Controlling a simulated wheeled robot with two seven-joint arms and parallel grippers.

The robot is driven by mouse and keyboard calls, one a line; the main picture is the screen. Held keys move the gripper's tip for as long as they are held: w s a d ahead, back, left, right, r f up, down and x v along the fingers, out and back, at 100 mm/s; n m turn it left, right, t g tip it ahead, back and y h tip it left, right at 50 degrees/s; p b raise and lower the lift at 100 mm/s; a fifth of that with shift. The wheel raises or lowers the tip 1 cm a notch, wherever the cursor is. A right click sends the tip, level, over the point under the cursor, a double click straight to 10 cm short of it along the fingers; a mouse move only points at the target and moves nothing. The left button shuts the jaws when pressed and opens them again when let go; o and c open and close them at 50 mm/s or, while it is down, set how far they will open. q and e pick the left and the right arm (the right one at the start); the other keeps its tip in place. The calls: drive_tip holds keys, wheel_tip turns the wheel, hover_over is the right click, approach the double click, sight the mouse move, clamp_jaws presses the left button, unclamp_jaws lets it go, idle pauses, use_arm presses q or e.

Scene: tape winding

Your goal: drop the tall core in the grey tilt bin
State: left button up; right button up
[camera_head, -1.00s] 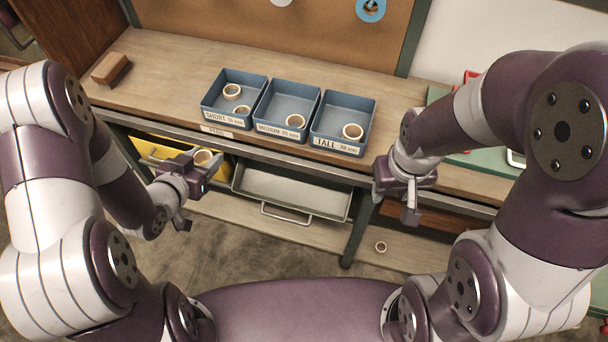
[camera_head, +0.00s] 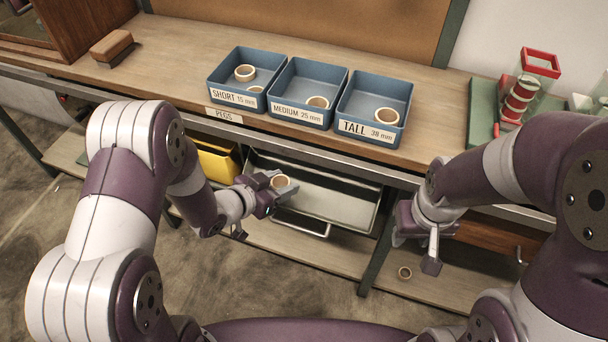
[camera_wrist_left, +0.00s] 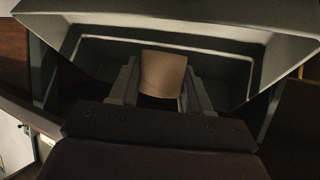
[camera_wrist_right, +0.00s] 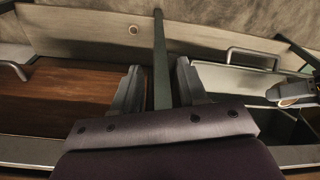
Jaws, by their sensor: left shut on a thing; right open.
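My left gripper (camera_head: 272,186) is shut on a tan cardboard core (camera_head: 281,182), held at the near left part of the grey tilt bin (camera_head: 345,201). In the left wrist view the core (camera_wrist_left: 163,75) sits between the two fingers, with the grey bin (camera_wrist_left: 240,68) behind it. The bin hangs under the workbench, tipped open with its handle in front. I cannot tell whether the core is inside the rim. My right gripper (camera_head: 430,250) is open and empty, to the right of the bin; its fingers also show in the right wrist view (camera_wrist_right: 157,85).
Blue trays labelled SHORT (camera_head: 229,90), MEDIUM (camera_head: 289,107) and TALL (camera_head: 361,124) hold cores on the bench. A yellow bin (camera_head: 219,164) is left of the grey one. A table leg (camera_head: 377,260) stands between my grippers.

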use_arm(q)
drive_tip(key=b, duration=0.2)
hover_over(302, 182)
drive_tip(key=shift+f, duration=0.85)
drive_tip(key=shift+s+r, duration=0.1)
